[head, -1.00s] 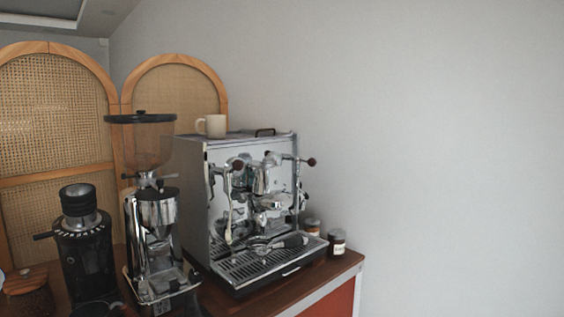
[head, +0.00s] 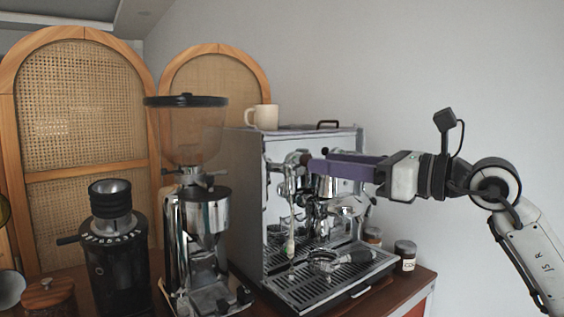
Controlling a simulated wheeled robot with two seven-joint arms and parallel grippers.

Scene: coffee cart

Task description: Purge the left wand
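The espresso machine (head: 246,190) stands on the cart. Its left wand (head: 290,215) hangs on the left of its front, with the tip above the drip tray (head: 310,292). The left knob (head: 305,158) sits above the wand. My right gripper (head: 315,163) reaches in from the right across the machine's front. Its purple fingers point left with their tips at the left knob. I cannot tell whether they grip it or only overlap it in the picture. The fingers hide the upper group area and the right knob. My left gripper is not in view.
A large grinder (head: 205,215) and a smaller black grinder (head: 115,255) stand left of the machine. A cream mug (head: 263,117) is on top of the machine. A portafilter (head: 325,262) is at the drip tray. Small jars (head: 405,254) stand at the right.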

